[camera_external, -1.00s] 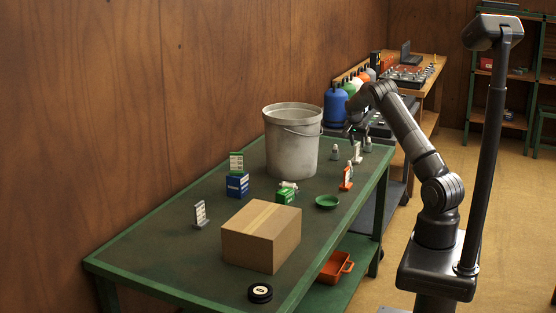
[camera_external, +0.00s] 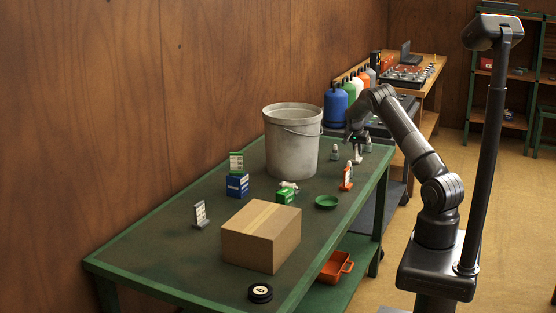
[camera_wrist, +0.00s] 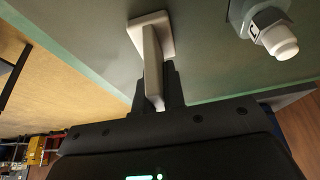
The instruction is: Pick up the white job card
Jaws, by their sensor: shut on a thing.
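The white job card (camera_external: 357,157) is near the far right end of the green bench, with its upper part hidden by my gripper (camera_external: 357,139). In the wrist view the job card (camera_wrist: 152,72) shows nearly edge-on, rising from a pale square foot (camera_wrist: 151,32). My gripper (camera_wrist: 158,92) is shut on the card's upright part, and the dark fingers partly cover it. I cannot tell whether the foot touches the bench top.
A bottle with a white cap (camera_wrist: 275,34) stands close by. A grey bucket (camera_external: 293,141) is left of my gripper. An orange-and-white card (camera_external: 347,177) and a green dish (camera_external: 327,202) stand nearer. The bench edge (camera_wrist: 85,60) runs close to the card.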

